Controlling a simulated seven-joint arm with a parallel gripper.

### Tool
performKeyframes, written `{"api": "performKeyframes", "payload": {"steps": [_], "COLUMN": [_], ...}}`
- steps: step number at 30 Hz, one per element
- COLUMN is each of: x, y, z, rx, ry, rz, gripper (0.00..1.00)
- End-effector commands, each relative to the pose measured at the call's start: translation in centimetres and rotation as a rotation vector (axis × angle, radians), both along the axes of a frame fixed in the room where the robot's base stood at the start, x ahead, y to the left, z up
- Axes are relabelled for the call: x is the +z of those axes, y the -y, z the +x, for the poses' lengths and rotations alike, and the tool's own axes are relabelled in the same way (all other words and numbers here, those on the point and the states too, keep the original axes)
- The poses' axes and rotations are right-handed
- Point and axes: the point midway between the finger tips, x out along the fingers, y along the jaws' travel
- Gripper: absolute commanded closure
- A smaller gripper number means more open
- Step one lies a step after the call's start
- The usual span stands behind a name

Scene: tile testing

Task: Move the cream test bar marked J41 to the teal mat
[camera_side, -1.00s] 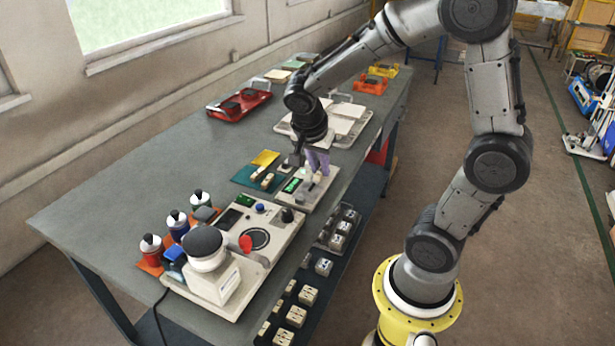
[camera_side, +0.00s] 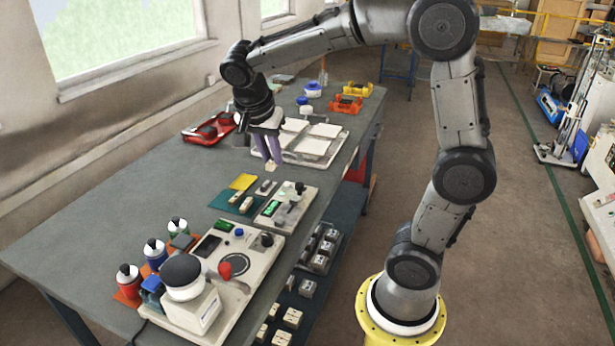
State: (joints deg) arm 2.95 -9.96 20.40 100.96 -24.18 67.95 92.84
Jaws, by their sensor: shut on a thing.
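My gripper (camera_side: 269,155) is above the grey table, just behind the teal mat. Its purple fingers are shut on a small cream bar (camera_side: 270,166), which shows below the fingertips. Its marking is too small to read. The teal mat (camera_side: 219,200) lies on the table below and to the left of the gripper.
A small instrument with a green display (camera_side: 284,207) stands right of the mat. A larger instrument (camera_side: 240,252) and several bottles (camera_side: 154,249) are nearer the camera. A tray of white tiles (camera_side: 290,158) and a red tray (camera_side: 207,134) stand behind. The table left of the mat is clear.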

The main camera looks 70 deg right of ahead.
Motion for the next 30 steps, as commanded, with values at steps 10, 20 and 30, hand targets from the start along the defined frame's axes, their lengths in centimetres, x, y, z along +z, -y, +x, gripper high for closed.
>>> {"api": "performKeyframes", "payload": {"steps": [10, 20, 30], "x": [-0.7, -6.6, -12.7], "y": [2.3, 5.3, 6.8], "z": [11.5, 19.9, 21.1], "rx": [-0.004, -0.030, -0.054], "ry": [-0.004, -0.004, 0.000], "rz": [0.000, 0.000, -0.001], "gripper": [1.00, 1.00, 1.00]}}
